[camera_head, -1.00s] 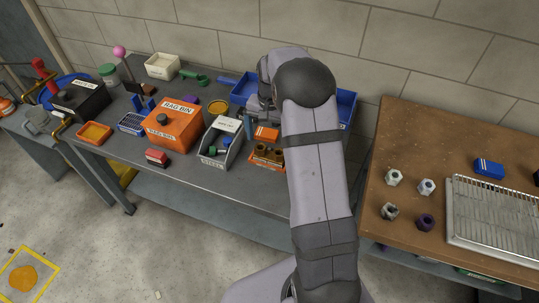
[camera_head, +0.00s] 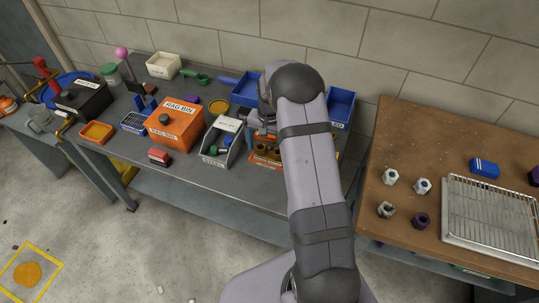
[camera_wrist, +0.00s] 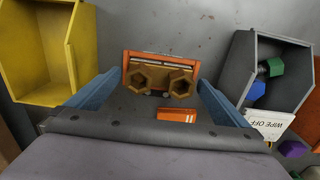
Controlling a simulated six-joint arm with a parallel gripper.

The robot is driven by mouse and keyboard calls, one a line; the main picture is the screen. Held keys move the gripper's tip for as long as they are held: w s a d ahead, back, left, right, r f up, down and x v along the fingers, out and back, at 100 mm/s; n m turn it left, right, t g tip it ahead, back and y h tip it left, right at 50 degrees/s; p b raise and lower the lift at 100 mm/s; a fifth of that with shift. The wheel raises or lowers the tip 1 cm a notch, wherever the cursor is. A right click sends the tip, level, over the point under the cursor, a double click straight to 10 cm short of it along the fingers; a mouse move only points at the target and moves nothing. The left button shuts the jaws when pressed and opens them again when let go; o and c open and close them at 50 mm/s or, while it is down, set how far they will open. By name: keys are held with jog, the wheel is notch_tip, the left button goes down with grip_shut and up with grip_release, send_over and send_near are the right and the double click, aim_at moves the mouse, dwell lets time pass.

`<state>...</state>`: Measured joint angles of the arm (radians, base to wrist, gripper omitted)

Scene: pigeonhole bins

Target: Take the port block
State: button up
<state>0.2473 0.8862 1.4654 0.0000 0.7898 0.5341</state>
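The port block looks to be the orange piece with two brown hexagonal sockets (camera_wrist: 160,75). In the head view the orange piece (camera_head: 265,155) stands on the grey bench, partly hidden by my arm. A small orange block with white stripes (camera_wrist: 177,116) lies beside it, on the side toward my wrist. My gripper (camera_wrist: 157,83) is open and empty. Its two blue fingers stand wide apart, with the socketed piece framed between and beyond their tips. In the head view my gripper (camera_head: 261,123) is above the bench; its fingers are mostly hidden.
A grey bin (camera_wrist: 277,48) with green and blue pieces stands right of the fingers in the wrist view; a yellow bin (camera_wrist: 82,50) stands left. The orange rag bin (camera_head: 185,112) is farther left in the head view. Blue trays (camera_head: 343,100) stand behind my arm.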

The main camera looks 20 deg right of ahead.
jog(key=c, duration=1.5)
jog(key=shift+o, duration=0.2)
jog(key=shift+w, duration=0.1)
jog(key=shift+r, duration=0.1)
